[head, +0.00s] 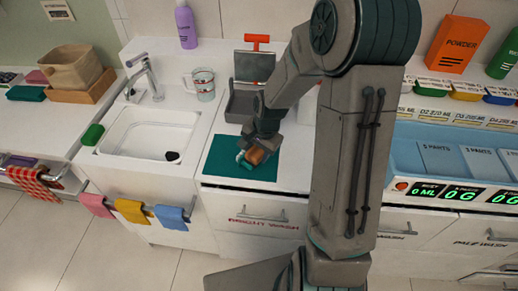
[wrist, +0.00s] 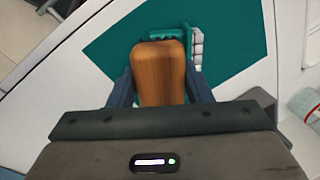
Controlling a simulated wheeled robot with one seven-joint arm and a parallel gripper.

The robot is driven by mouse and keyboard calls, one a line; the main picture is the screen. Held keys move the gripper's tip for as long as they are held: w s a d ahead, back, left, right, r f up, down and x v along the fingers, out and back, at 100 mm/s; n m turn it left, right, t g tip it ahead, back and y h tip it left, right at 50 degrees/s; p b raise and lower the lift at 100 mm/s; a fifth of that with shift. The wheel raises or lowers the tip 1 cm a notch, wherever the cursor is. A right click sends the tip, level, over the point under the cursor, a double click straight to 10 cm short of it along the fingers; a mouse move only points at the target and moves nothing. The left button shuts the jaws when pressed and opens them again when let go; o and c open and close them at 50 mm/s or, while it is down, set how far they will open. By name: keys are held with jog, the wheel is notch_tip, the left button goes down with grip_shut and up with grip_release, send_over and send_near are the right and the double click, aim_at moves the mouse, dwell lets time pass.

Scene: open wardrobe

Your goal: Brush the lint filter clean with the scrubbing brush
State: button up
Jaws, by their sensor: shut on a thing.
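My gripper (head: 262,140) is shut on a brown wooden block, which looks like the back of the scrubbing brush (head: 256,156). In the wrist view the brush (wrist: 160,72) sits between the two fingers, over a teal mat (head: 225,168). A small green piece with pale grey segments (wrist: 196,45) shows just beyond the brush; I cannot tell whether it is part of the brush or separate. A dark panel with an orange T-shaped handle (head: 256,66), which looks like the lint filter, stands upright behind my gripper. The brush's underside is hidden.
A grey open holder (head: 240,106) stands in front of the panel. A sink (head: 150,132) with a tap is to the left, with a cup (head: 203,84) behind it. Blue trays (head: 440,160) and a powder box (head: 455,43) are to the right. The mat's left part is clear.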

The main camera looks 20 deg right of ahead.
jog(key=shift+s+a+f, duration=0.1)
jog(key=shift+s+a, duration=0.5)
jog(key=shift+a, duration=0.1)
jog(key=shift+w+d, duration=1.4)
jog(key=shift+d, duration=0.3)
jog(key=shift+s+a+b, duration=0.3)
jog(key=shift+s+a, duration=0.3)
jog(key=shift+a, duration=0.1)
jog(key=shift+s+a+b, duration=0.3)
jog(key=shift+s+a, duration=0.25)
jog(key=shift+a, duration=0.15)
jog(key=shift+w+d, duration=0.7)
jog(key=shift+d, duration=0.15)
jog(key=shift+w+d, duration=0.7)
jog(key=shift+d, duration=0.1)
jog(key=shift+s+a, duration=0.75)
jog(key=shift+a, duration=0.15)
jog(key=shift+a, duration=0.1)
